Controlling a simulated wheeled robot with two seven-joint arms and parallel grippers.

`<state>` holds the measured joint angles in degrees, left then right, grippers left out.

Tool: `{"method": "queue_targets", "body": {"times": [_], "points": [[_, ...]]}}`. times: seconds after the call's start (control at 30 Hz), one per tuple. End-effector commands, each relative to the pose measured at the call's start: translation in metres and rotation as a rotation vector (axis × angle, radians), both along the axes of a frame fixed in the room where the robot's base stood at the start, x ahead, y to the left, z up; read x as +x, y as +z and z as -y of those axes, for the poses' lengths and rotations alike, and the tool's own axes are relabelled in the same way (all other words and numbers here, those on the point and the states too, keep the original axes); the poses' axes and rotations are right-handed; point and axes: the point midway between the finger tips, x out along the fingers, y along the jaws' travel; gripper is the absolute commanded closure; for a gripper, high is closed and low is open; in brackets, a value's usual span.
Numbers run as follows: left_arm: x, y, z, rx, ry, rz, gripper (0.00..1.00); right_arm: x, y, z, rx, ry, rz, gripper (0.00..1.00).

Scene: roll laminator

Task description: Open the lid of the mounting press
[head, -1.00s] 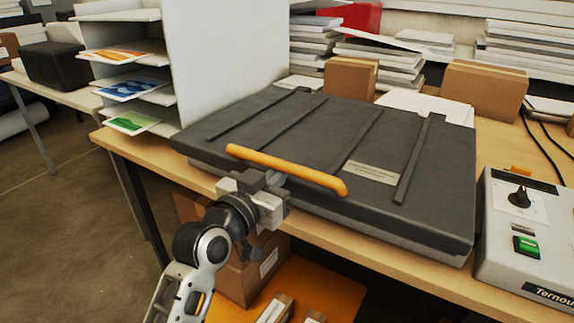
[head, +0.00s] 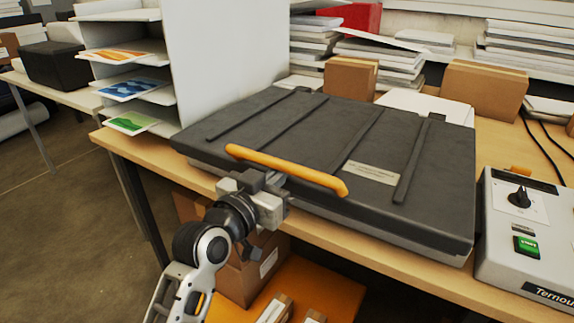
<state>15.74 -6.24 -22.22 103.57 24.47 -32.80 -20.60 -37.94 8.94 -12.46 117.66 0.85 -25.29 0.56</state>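The mounting press (head: 330,140) is a wide, flat dark grey box on the wooden table, with its ribbed lid down. An orange bar handle (head: 310,174) runs along the lid's front edge. My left gripper (head: 268,182) is at the handle's left-middle part, coming from the front and below. Its fingers seem to be around the bar, but the fingertips are partly hidden behind the handle and the gripper body. My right gripper is not in view.
A grey control box (head: 525,240) with a black knob and green switch stands right of the press. A white shelf (head: 230,65) with coloured prints stands behind left. Cardboard boxes (head: 483,90) and stacked boards (head: 385,65) fill the back. Boxes lie under the table.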

Motion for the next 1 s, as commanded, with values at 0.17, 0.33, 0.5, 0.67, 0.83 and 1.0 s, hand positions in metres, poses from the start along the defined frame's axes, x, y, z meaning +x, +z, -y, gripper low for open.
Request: {"method": "queue_targets", "body": {"times": [0.17,0.33,0.5,0.67,0.83,1.0], "points": [[0.001,0.008,0.001,0.001,0.0,0.001,1.0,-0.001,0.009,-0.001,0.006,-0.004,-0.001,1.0],[0.004,0.036,0.003,0.0,0.0,0.004,1.0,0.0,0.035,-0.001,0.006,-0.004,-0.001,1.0],[0.007,0.055,0.005,0.0,0.001,0.004,1.0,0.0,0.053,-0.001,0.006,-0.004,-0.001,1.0],[0.008,0.059,0.006,-0.002,0.0,0.004,1.0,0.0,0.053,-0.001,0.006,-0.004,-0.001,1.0],[0.013,0.082,0.009,-0.002,0.0,0.007,1.0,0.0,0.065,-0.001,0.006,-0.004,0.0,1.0],[0.018,0.102,0.014,-0.002,0.0,0.007,1.0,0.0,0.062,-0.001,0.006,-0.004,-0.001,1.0]]}}
